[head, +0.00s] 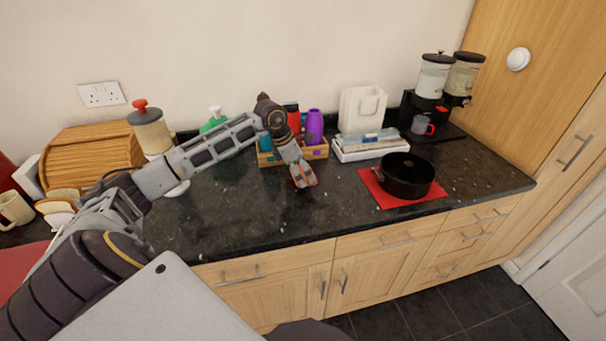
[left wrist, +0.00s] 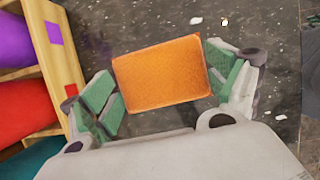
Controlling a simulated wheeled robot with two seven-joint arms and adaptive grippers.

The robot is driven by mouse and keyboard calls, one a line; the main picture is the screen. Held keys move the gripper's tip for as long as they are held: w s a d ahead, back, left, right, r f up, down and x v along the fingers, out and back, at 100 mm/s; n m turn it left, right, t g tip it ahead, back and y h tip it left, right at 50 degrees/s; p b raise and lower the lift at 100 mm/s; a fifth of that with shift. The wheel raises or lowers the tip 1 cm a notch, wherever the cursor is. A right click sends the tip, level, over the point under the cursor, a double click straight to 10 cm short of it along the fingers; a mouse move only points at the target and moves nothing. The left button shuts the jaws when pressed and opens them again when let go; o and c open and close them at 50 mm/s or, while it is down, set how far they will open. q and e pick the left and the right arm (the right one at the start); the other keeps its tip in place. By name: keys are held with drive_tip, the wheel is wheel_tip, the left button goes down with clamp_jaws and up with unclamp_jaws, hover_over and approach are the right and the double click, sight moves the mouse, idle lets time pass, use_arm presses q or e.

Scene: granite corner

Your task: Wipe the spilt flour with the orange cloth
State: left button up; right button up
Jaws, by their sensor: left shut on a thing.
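My left gripper (head: 303,173) reaches over the dark granite counter (head: 230,220) and points down. It is shut on the orange cloth, which shows as a thick orange block in the left wrist view (left wrist: 161,74), between the two green-padded fingers (left wrist: 165,90). In the head view the cloth is mostly covered by the fingers. White flecks (left wrist: 196,20) lie on the counter near the cloth in the left wrist view; I cannot tell which are spilt flour and which are stone pattern. I cannot tell whether the cloth touches the counter. My right gripper is not in view.
A wooden crate (head: 267,159) with coloured bottles stands close behind the left gripper. A black pot (head: 407,178) sits on a red mat (head: 428,200) to the right. A white tray (head: 372,153) and dispensers (head: 433,78) stand behind. The counter's front left is clear.

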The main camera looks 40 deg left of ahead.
use_arm(q)
wheel_tip(320, 180, up, 4)
drive_tip(key=shift+f+p, duration=0.15)
drive_tip(key=shift+p, duration=0.55)
drive_tip(key=shift+r, duration=0.4)
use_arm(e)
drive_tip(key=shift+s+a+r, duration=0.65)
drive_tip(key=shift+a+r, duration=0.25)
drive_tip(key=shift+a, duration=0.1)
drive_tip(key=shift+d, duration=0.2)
